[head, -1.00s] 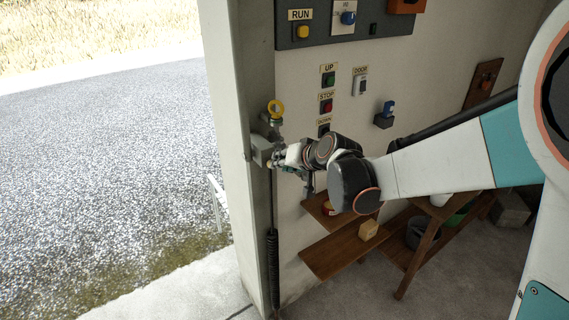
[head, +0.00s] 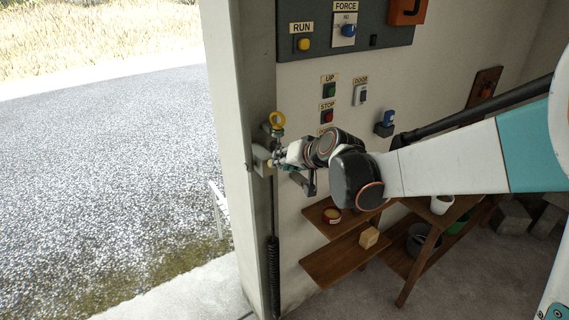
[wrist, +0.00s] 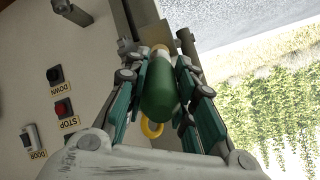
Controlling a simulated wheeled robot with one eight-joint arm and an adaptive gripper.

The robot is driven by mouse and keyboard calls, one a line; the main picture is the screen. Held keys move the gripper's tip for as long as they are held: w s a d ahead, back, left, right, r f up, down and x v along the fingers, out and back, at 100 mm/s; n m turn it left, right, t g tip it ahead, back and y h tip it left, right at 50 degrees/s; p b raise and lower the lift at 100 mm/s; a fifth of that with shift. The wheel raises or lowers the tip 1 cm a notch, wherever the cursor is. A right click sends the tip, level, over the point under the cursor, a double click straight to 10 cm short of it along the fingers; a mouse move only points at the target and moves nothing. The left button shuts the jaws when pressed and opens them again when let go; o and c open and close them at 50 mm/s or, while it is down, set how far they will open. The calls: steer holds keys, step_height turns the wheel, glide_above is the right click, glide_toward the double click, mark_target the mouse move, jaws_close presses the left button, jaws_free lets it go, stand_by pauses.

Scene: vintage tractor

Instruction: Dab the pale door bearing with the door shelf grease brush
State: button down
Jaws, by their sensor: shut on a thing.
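My gripper (head: 284,160) is shut on the green handle of the grease brush (wrist: 162,92), shown between the fingers in the wrist view. The brush's pale tip (wrist: 160,50) points away from the gripper towards the grey bracket (head: 259,160) on the door post. A small pale spot shows where the gripper meets the bracket in the head view. I cannot tell there whether it is the bearing or the brush tip, or whether they touch. The brush hides part of the bracket in the wrist view.
Labelled buttons, including the red stop button (head: 328,116), line the wall to the right. Wooden shelves (head: 340,258) below hold a red tin (head: 332,216) and a yellowish block (head: 369,237). The doorway at left is open.

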steer(key=shift+f, duration=0.2)
step_height(320, 180, down, 4)
steer(key=b, duration=0.3)
steer(key=shift+r, duration=0.2)
steer(key=shift+s+d+b, duration=0.1)
steer(key=shift+s+d, duration=0.45)
steer(key=shift+s, duration=0.25)
steer(key=shift+s+d+b, duration=0.15)
steer(key=shift+s+d, duration=0.4)
steer(key=shift+s, duration=0.3)
steer(key=shift+s+d+b, duration=0.1)
steer(key=shift+s+d, duration=0.45)
steer(key=shift+s, duration=0.25)
steer(key=shift+s, duration=0.1)
steer(key=shift+s+d, duration=0.85)
steer(key=shift+s, duration=0.3)
